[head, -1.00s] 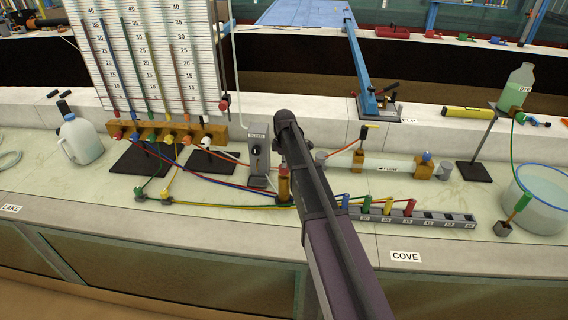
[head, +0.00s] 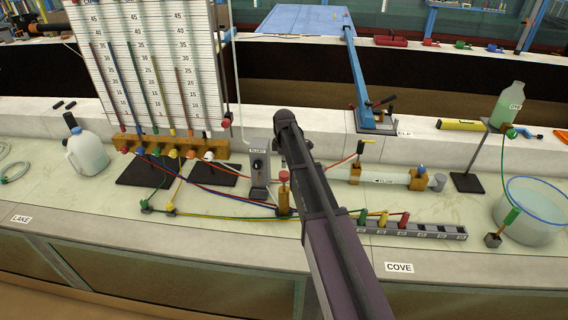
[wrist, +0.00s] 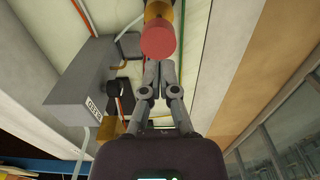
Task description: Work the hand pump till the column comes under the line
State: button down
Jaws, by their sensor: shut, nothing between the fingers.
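The hand pump has a brass body (head: 284,200) and a red knob (head: 283,177). It stands on the bench just beyond my arm. In the wrist view the red knob (wrist: 158,42) is just ahead of my gripper (wrist: 158,70), whose fingers are shut together and empty. The fingertips appear close to the knob; I cannot tell whether they touch. In the head view the fingers cannot be made out. The gauge board (head: 205,60) at upper left has a numbered scale and several coloured columns. I cannot tell which column or line is meant.
A grey box with a label (head: 258,165) stands beside the pump, on its left in the head view. Coloured hoses (head: 215,213) cross the bench. A row of coloured plugs in a grey rack (head: 430,230) lies right of my arm.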

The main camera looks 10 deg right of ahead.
aim_at(284, 174)
jog(key=shift+r+p, duration=2.4)
jog(key=shift+r, duration=0.35)
dwell(1.3)
jog(key=s+f+m+b, duration=0.3)
jog(key=s+m, duration=0.4)
jog(key=s, duration=0.7)
jog(key=s+f+m+b, duration=0.4)
jog(key=s+m, duration=0.3)
jog(key=s, duration=0.8)
jog(key=shift+f+b, duration=0.3)
jog(key=shift+s+a, duration=0.1)
